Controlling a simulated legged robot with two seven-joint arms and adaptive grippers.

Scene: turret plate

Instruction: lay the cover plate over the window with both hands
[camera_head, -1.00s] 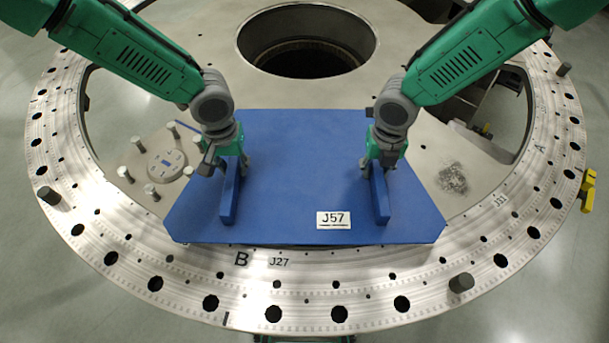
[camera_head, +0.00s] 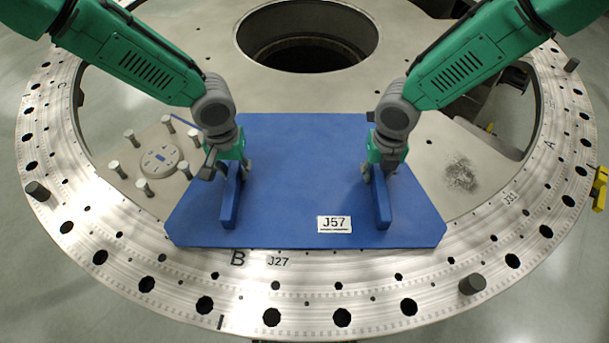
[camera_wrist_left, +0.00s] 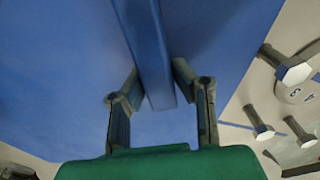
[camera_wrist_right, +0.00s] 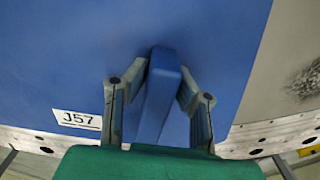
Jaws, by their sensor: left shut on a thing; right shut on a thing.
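The blue cover plate (camera_head: 305,180), labelled J57, is level over the near part of the metal turret plate. My left gripper (camera_head: 232,170) is shut on the left handle (camera_head: 230,205); the left wrist view shows fingers on both sides of that bar (camera_wrist_left: 148,50). My right gripper (camera_head: 378,172) is shut on the right handle (camera_head: 382,208), and the right wrist view shows the bar (camera_wrist_right: 158,95) between its fingers. The window is hidden, apparently under the plate. I cannot tell whether the plate touches the surface below.
A round disc with several upright pegs (camera_head: 158,160) stands left of the plate. A large round opening (camera_head: 306,38) lies beyond it. The turret ring (camera_head: 300,290) has holes and short posts, one at the lower right (camera_head: 472,285). A dark scuffed patch (camera_head: 461,175) lies right of the plate.

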